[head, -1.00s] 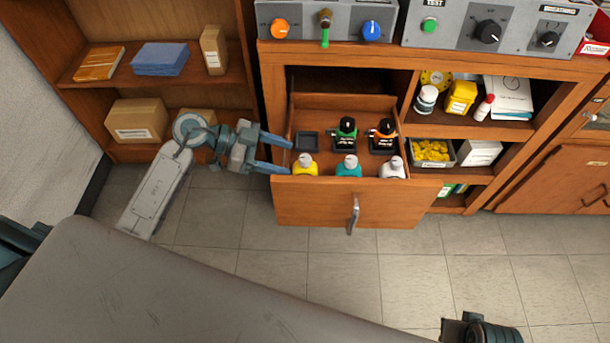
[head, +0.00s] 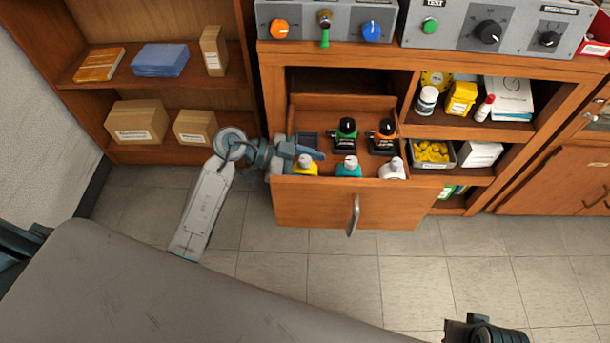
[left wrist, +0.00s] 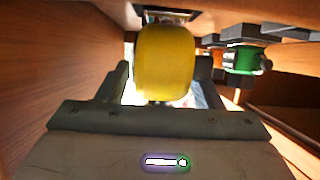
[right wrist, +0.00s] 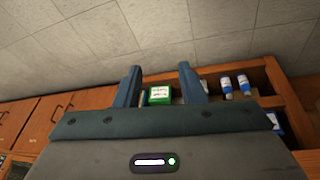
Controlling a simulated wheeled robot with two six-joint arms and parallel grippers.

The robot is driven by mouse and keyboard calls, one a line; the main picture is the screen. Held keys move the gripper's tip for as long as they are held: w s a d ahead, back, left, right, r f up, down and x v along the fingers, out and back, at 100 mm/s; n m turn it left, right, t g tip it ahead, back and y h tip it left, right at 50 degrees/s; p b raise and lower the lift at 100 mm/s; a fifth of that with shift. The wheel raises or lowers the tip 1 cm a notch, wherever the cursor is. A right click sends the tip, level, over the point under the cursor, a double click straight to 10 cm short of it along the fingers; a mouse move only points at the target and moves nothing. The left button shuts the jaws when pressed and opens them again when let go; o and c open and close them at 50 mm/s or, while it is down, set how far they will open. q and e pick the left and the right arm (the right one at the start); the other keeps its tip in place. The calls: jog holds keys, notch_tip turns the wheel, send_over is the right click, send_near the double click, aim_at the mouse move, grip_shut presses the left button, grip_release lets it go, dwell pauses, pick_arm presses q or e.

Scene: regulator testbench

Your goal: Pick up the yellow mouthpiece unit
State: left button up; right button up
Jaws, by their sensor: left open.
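The yellow mouthpiece unit (head: 306,167) stands in the front left of the open drawer (head: 320,203). My left gripper (head: 303,157) reaches over the drawer's left side and is open at the unit. In the left wrist view the yellow body (left wrist: 165,62) fills the space between the two fingers, with no clear sign of grip. The fingers' lower parts are partly hidden there. My right gripper (right wrist: 158,72) is open and empty, away from the drawer, over the floor side of the cabinet.
A teal unit (head: 348,167) and a white unit (head: 392,170) stand in the same front row. Green-topped (head: 345,135) and orange-topped (head: 383,137) black units stand behind, beside an empty black holder (head: 306,142). The drawer walls are close around the left gripper.

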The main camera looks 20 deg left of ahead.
pick_arm(q)
jog(key=shift+c, duration=0.4)
jog(key=c, duration=1.1)
jog(key=shift+r, duration=0.15)
